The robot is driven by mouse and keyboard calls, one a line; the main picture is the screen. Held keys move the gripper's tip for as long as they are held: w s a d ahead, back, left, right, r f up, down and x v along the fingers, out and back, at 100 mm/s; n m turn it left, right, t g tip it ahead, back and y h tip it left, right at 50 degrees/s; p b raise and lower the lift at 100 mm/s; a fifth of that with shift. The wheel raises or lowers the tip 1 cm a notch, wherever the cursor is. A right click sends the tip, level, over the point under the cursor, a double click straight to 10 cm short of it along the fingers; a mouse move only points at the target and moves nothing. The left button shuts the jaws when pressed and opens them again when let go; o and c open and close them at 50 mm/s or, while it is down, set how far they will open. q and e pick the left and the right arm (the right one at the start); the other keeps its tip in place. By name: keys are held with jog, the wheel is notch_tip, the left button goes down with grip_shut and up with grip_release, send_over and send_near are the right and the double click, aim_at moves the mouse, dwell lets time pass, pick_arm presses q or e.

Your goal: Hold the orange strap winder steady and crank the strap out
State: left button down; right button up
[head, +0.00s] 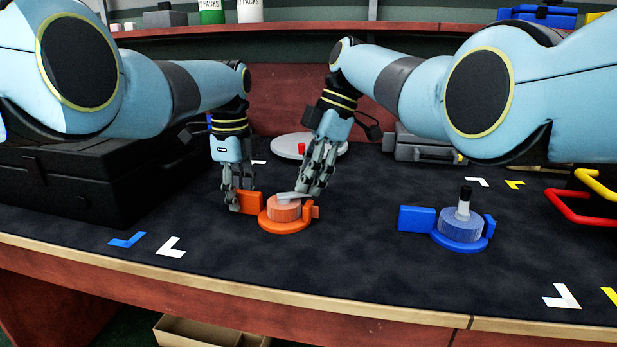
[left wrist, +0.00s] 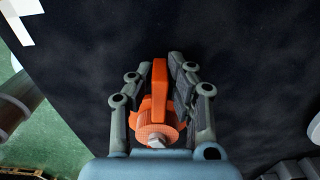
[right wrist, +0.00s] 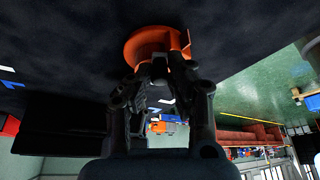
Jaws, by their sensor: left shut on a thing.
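The orange strap winder (head: 284,225) lies on the dark mat, with a round ribbed drum and a block-shaped grip (head: 249,203) on its left side. My left gripper (head: 236,203) is shut on that grip. In the left wrist view, the orange grip (left wrist: 159,85) sits between the fingers. A pale grey crank arm (head: 290,196) lies across the drum's top. My right gripper (head: 308,188) points down at the crank arm's right end, its fingertips close together. The orange winder (right wrist: 148,42) also shows just beyond the right fingertips in the right wrist view.
A blue winder (head: 460,236) with an upright black-tipped knob stands to the right. A black case (head: 90,185) is at left, a round pale plate (head: 325,147) and a grey case (head: 415,148) behind. Red and yellow handles (head: 588,205) are at far right.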

grip_shut()
jog(key=s+m+t, duration=0.1)
jog(key=m, duration=0.2)
jog(key=shift+s, duration=0.2)
jog(key=shift+s+a+m+t, duration=0.1)
jog(key=shift+s+m+t, duration=0.2)
jog(key=shift+m, duration=0.45)
jog(key=shift+s+a+m+t, duration=0.1)
jog(key=shift+s+m+t, duration=0.2)
jog(key=shift+m, duration=0.4)
jog(key=shift+s+a+m+t, duration=0.15)
jog(key=shift+m+t, duration=0.25)
jog(key=shift+m, duration=0.35)
jog(key=shift+d, duration=0.1)
jog(key=o, duration=0.8)
grip_release()
jog(key=v, duration=0.7)
jog(key=shift+r, duration=0.3)
